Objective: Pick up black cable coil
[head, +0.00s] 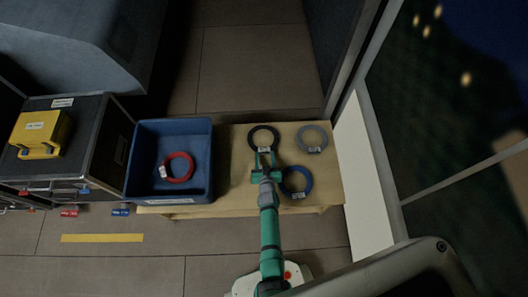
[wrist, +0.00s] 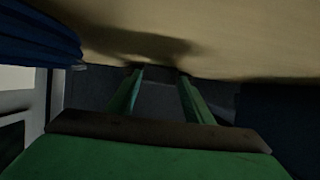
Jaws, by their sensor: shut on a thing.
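The black cable coil (head: 263,127) is a ring with a white tag at the back middle of the wooden table (head: 230,190). My gripper (head: 265,154) reaches over the table from the near side, and its two green fingers meet the coil's near rim beside the tag. The gripper is shut on the coil. In the wrist view the two fingers (wrist: 160,72) stand a little apart near the pale table top; the coil is not clear between them there. I cannot tell whether the coil is off the table.
A blue coil (head: 309,179) lies close to the right of my gripper. A grey coil (head: 312,127) lies at the back right. A blue bin (head: 130,165) with a red coil (head: 178,154) stands on the left. A yellow case (head: 40,135) sits on a black case further left.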

